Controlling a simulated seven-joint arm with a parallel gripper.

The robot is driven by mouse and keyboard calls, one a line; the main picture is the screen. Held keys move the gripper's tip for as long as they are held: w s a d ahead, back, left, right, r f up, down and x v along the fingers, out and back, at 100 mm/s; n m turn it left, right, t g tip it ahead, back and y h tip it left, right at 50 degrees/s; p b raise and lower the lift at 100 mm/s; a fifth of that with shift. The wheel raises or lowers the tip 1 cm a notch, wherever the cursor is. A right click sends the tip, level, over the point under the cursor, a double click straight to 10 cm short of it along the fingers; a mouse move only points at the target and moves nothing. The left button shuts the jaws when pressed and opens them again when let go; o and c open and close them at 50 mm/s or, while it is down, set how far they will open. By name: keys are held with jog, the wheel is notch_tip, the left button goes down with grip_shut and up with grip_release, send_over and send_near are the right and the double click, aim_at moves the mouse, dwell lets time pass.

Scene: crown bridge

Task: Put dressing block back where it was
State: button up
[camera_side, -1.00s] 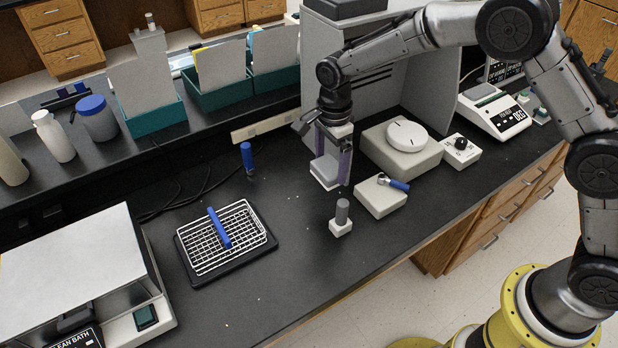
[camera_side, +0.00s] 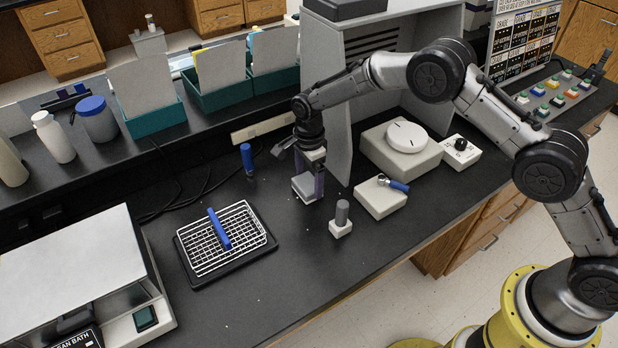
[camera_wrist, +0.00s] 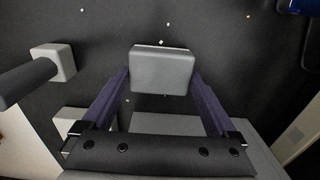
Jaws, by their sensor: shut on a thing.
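The dressing block (camera_side: 305,187) is a light grey, flat rectangular block. My gripper (camera_side: 310,182) is shut on it, with a purple finger on each side. In the side view the block is low over the black bench, left of the blue-handled tool's stand; I cannot tell whether it touches the bench. In the wrist view the block (camera_wrist: 161,70) sits between the fingertips of my gripper (camera_wrist: 162,82), its broad face towards the camera. Part of its rear side is hidden by the fingers in the side view.
A small post on a white base (camera_side: 341,220) stands close to the right. A white stand with a blue-handled tool (camera_side: 381,197) and a round-dial box (camera_side: 402,150) lie beyond. A wire basket (camera_side: 215,245) and an upright blue handle (camera_side: 247,158) are to the left. Bare bench lies in front.

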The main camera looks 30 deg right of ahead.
aim_at(309, 182)
jog(key=shift+f, duration=0.1)
jog(key=o, duration=0.9)
jog(key=shift+o, duration=0.2)
notch_tip(309, 182, up, 12)
jog(key=shift+r, duration=0.2)
